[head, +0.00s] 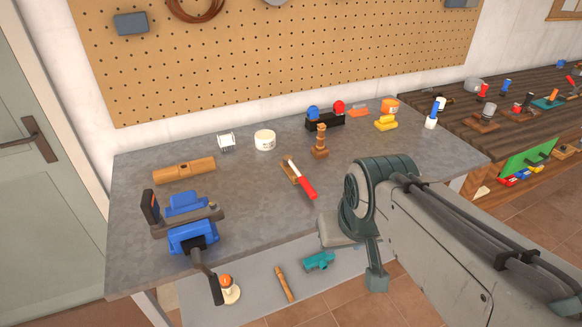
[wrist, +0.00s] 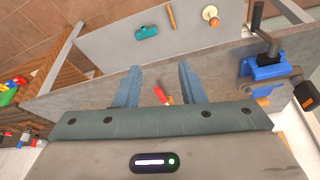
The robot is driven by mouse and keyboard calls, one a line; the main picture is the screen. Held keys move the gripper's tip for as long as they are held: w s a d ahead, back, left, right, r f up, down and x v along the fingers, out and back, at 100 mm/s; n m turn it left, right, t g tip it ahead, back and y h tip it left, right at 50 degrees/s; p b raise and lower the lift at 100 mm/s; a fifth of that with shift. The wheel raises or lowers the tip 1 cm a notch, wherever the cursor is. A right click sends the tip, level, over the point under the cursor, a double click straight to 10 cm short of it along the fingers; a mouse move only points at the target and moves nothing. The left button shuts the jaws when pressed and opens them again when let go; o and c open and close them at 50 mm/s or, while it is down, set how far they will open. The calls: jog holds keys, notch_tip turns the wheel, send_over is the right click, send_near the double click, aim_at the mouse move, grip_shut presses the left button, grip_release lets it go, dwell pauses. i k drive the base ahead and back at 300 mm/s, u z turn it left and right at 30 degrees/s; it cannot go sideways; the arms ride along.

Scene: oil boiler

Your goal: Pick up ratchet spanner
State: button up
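A red-handled tool (head: 306,186), which I take to be the ratchet spanner, lies on the grey workbench with its upper end on a small brown wooden block (head: 289,171). Its red handle points toward the bench's front. In the wrist view the red handle (wrist: 162,96) shows between my fingers, further down than their tips, with the rest partly hidden by my gripper body. My gripper (wrist: 160,68) is open and empty. In the head view my arm comes from the lower right, and its end is to the right of the tool, apart from it.
A brown wooden stand (head: 320,145) and white tub (head: 265,139) are behind the tool. A lower shelf holds a teal tool (head: 319,262).

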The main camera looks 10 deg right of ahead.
aim_at(287, 159)
jog(key=i, duration=0.9)
jog(key=z, duration=0.1)
